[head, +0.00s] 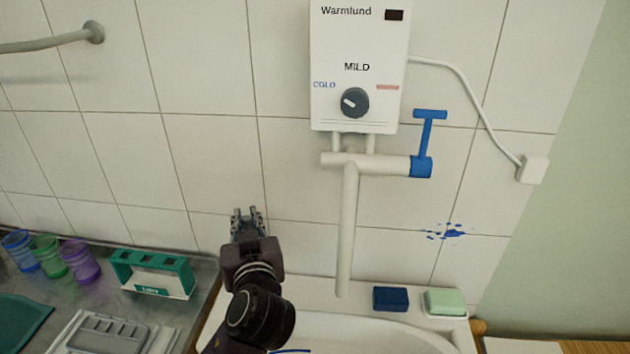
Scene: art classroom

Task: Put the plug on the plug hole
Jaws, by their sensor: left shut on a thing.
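My left gripper (247,222) is over the back left corner of the sink (375,334), its fingers pointing away towards the tiled wall. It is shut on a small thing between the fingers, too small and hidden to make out. I cannot clearly see the plug. The plug hole is not visible; only the back part of the basin shows, partly behind my left arm and cut off by the lower edge. A thin blue line (291,351) shows at the bottom edge by the basin. My right gripper is not in view.
A white water heater (358,55) has a tap pipe (347,230) above the sink and a blue lever (422,165). A blue sponge (391,299) and green soap (446,302) lie on the back rim. A teal holder (152,262) and several coloured cups (80,262) stand left.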

